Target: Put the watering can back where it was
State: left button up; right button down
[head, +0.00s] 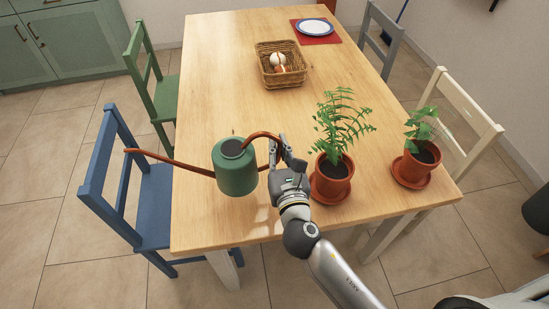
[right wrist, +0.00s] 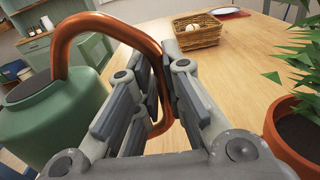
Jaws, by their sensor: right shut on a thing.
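The watering can (head: 236,172) has a green body, a long copper spout pointing left and a copper handle. My right gripper (head: 281,152) is shut on the can's handle. In the right wrist view the copper handle (right wrist: 108,27) passes between the fingers (right wrist: 163,92), and the green body (right wrist: 52,115) is at the left. The can is upright over the near left part of the table (head: 330,70); whether it touches the wood I cannot tell. My left gripper is not in view.
A fern in a terracotta pot (head: 332,183) stands close to the right of my gripper. A smaller potted plant (head: 415,168) stands farther right. A wicker basket (head: 280,76) with eggs and a plate (head: 314,27) on a red mat are farther back. A blue chair (head: 155,205) is at the left.

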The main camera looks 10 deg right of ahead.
jog(key=w+f+b, duration=0.3)
jog(key=f, duration=0.4)
jog(key=shift+w+f, duration=0.3)
jog(key=shift+w, duration=0.05)
jog(key=shift+f, duration=0.2)
jog(key=c, duration=1.5)
grip_release()
jog(key=shift+s, duration=0.1)
jog(key=shift+f, duration=0.1)
